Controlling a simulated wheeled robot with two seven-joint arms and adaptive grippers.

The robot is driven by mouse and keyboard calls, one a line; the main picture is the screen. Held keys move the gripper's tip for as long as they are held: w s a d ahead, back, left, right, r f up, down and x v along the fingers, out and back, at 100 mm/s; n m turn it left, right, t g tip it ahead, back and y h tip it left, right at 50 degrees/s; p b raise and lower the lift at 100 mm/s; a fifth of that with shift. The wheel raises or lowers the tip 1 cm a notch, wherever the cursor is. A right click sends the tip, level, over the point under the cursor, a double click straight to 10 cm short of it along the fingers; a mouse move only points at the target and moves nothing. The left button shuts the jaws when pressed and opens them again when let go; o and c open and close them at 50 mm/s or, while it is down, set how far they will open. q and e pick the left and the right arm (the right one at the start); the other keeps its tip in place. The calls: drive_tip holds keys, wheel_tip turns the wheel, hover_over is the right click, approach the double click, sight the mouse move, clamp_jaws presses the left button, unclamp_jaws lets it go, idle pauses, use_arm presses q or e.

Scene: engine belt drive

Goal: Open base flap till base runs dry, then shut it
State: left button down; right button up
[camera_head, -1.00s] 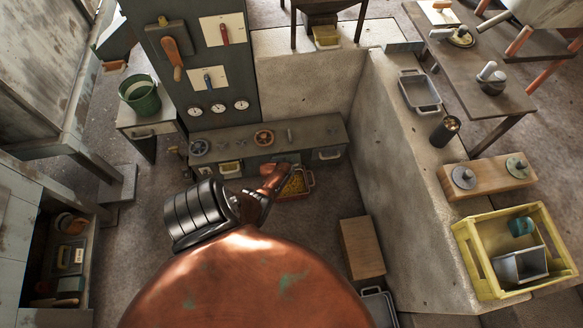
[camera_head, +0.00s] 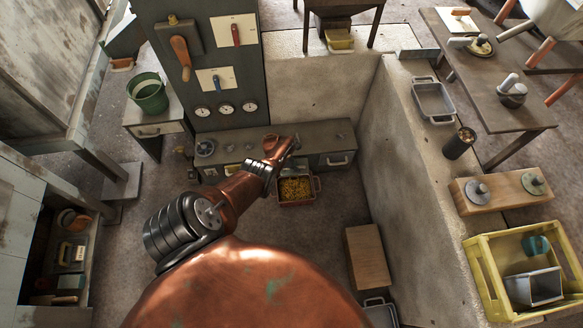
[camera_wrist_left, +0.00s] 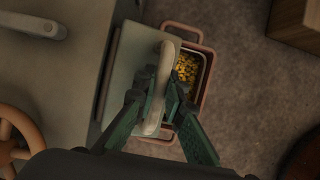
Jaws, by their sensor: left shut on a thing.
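The base is a long, low grey-green box (camera_head: 333,133) at the foot of the tall panel in the head view. A flat flap (camera_wrist_left: 133,68) with a pale bar handle (camera_wrist_left: 161,75) shows in the left wrist view. My left gripper (camera_wrist_left: 158,103) is shut on that handle, with a green finger on each side. A reddish-rimmed tray (camera_wrist_left: 207,60) holding yellow grains (camera_wrist_left: 187,67) lies partly under the flap. The tray's grains also show in the head view (camera_head: 296,188). My copper-coloured left arm hides part of the base front. Whether grains are flowing cannot be told.
An orange wheel (camera_wrist_left: 14,135) is left of the flap in the wrist view. A wooden block (camera_head: 367,257) stands on the floor right of the tray. A pale wall (camera_head: 405,190) bounds the right side. Floor around the tray is clear.

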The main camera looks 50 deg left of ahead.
use_arm(q)
drive_tip(key=shift+w+r, duration=0.1)
idle(0.4)
drive_tip(key=c, duration=2.2)
unclamp_jaws()
drive_tip(key=shift+c, duration=0.2)
drive_tip(key=shift+w+d+r, duration=0.1)
drive_tip(key=shift+d+r, duration=0.05)
drive_tip(key=shift+w+d+r, duration=0.1)
drive_tip(key=shift+r, duration=0.3)
drive_tip(key=shift+s+a+r, duration=0.2)
drive_tip(key=shift+s+r, duration=0.2)
drive_tip(key=shift+r, duration=0.1)
drive_tip(key=v, duration=1)
drive_tip(key=shift+s+a, duration=0.15)
drive_tip(key=shift+a, duration=0.05)
drive_tip(key=shift+f, duration=0.15)
drive_tip(key=shift+c, duration=0.3)
